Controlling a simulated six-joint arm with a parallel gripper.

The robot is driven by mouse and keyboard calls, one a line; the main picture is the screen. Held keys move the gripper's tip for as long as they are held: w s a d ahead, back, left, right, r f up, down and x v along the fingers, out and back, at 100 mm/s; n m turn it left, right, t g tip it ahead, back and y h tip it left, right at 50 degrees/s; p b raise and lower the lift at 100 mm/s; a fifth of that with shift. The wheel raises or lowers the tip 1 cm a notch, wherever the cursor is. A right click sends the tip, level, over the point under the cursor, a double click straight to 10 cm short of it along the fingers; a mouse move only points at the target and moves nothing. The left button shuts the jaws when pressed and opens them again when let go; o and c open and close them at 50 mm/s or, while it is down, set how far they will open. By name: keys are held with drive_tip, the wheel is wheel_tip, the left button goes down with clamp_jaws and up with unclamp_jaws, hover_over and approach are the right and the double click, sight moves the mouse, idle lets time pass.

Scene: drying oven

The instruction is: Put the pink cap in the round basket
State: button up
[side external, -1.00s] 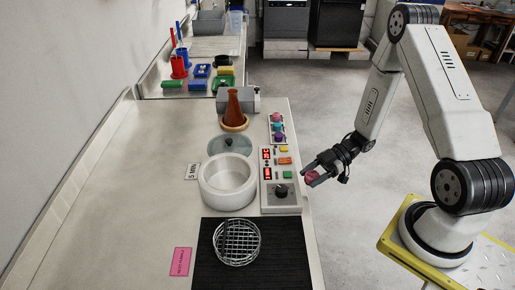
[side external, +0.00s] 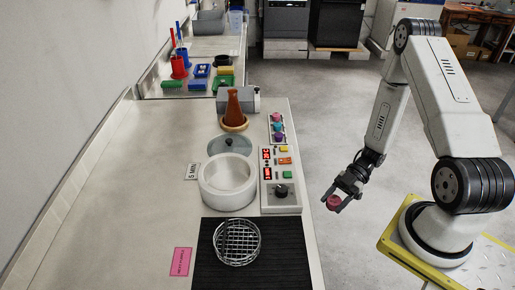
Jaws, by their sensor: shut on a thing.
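The pink cap (side external: 333,203) is held between the fingertips of my gripper (side external: 336,201). My gripper is shut on it and hangs in the air off the bench's right edge, pointing down and left. The round basket (side external: 237,242) is a silver wire basket on the black mat (side external: 291,262) at the front of the bench. It looks empty. My gripper is to the right of the basket and farther back, well apart from it.
A white round pot (side external: 228,197) stands behind the mat, its lid (side external: 230,147) behind it. A control panel (side external: 283,200) with buttons and a knob is beside it. A brown flask (side external: 233,104) stands farther back. A pink label (side external: 180,261) lies left of the mat.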

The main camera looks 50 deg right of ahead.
sight(287, 244)
drive_tip(key=a, duration=0.4)
drive_tip(key=w+a, duration=0.1)
drive_tip(key=a, duration=0.9)
drive_tip(key=shift+w, duration=0.25)
drive_tip(key=shift+w+a, duration=0.1)
drive_tip(key=shift+a, duration=1.3)
drive_tip(key=shift+a+r, duration=0.1)
drive_tip(key=shift+a, duration=0.3)
drive_tip(key=shift+f, duration=0.2)
drive_tip(key=o, duration=1.2)
drive_tip(key=shift+d, duration=0.1)
